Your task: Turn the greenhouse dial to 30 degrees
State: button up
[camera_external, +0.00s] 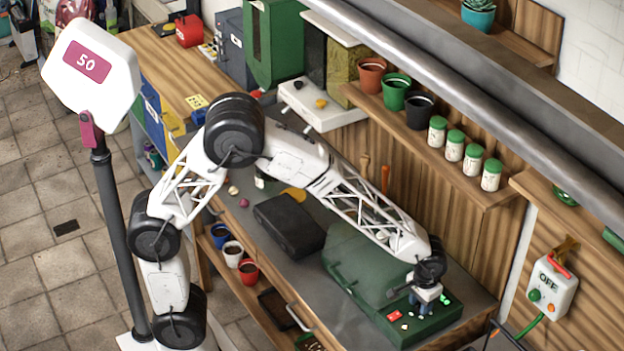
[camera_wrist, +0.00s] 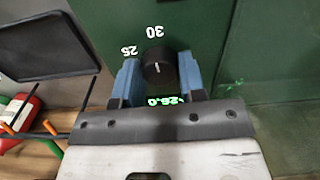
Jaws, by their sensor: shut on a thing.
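The dial is a black round knob (camera_wrist: 158,67) with a white pointer line, on a dark green panel (camera_wrist: 215,25) in the wrist view. White marks 25 (camera_wrist: 130,50) and 30 (camera_wrist: 155,32) stand beside it. A small green lit readout (camera_wrist: 165,101) sits below the knob; it seems to read about 26.0, but is hard to read. My gripper (camera_wrist: 158,76) has its blue fingers on either side of the knob and is shut on it. In the external view my gripper (camera_external: 422,306) points down at the front of the green greenhouse box (camera_external: 350,268); the knob is hidden there.
A black case (camera_external: 290,226) lies on the bench left of the green box. A shelf with pots and green-lidded jars (camera_external: 455,147) runs behind. A switch box marked OFF (camera_external: 551,288) hangs at right. A white sign reading 50 (camera_external: 92,64) stands at left.

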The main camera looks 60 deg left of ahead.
jog(key=shift+n, duration=0.3)
jog(key=o, duration=0.9)
jog(key=shift+r, duration=0.1)
jog(key=shift+r, duration=3.85)
